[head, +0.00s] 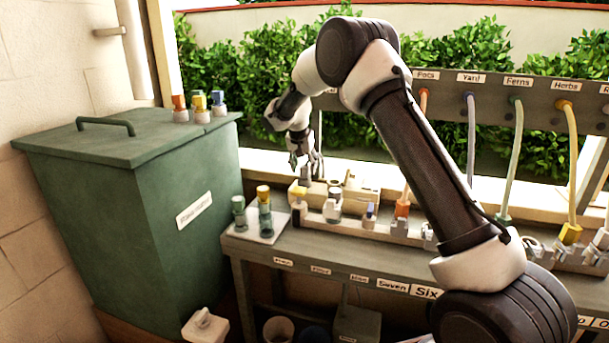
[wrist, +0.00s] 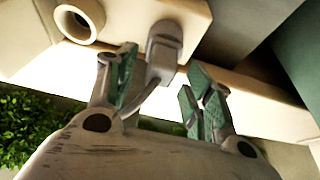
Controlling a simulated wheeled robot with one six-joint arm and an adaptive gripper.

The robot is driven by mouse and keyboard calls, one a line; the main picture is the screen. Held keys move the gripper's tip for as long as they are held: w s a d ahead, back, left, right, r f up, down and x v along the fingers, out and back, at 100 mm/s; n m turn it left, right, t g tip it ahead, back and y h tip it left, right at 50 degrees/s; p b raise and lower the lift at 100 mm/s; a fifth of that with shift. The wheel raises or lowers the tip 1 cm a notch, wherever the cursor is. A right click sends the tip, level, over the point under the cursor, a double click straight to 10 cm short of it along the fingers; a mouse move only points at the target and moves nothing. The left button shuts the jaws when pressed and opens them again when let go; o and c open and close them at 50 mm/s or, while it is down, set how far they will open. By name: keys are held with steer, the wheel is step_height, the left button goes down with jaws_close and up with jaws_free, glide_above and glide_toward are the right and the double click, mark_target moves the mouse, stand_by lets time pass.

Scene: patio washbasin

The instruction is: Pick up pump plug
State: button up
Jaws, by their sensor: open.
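My gripper (head: 306,168) reaches down over the cream block (head: 361,195) at the back left of the bench. In the wrist view my gripper (wrist: 163,78) is open, with green pads on both fingers. A grey plug-like piece (wrist: 165,48) stands on the cream block between the fingers, nearer the left one, and does not look gripped. A round cream ring (wrist: 79,20) is on the same block. No label shows which piece is the pump plug. In the head view my fingers hide most of the piece below them.
A white tray (head: 237,229) with green and yellow-topped plugs sits at the bench's left end. A row of grey, blue and orange plugs (head: 402,208) stands in front of the block. Hoses hang from a labelled rail (head: 540,92). A green bin (head: 185,200) stands left.

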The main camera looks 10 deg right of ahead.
steer(key=shift+w+d+f, duration=0.15)
steer(key=shift+w+f, duration=0.15)
steer(key=shift+f, duration=0.35)
steer(key=c, duration=1.1)
steer(key=shift+r, duration=0.1)
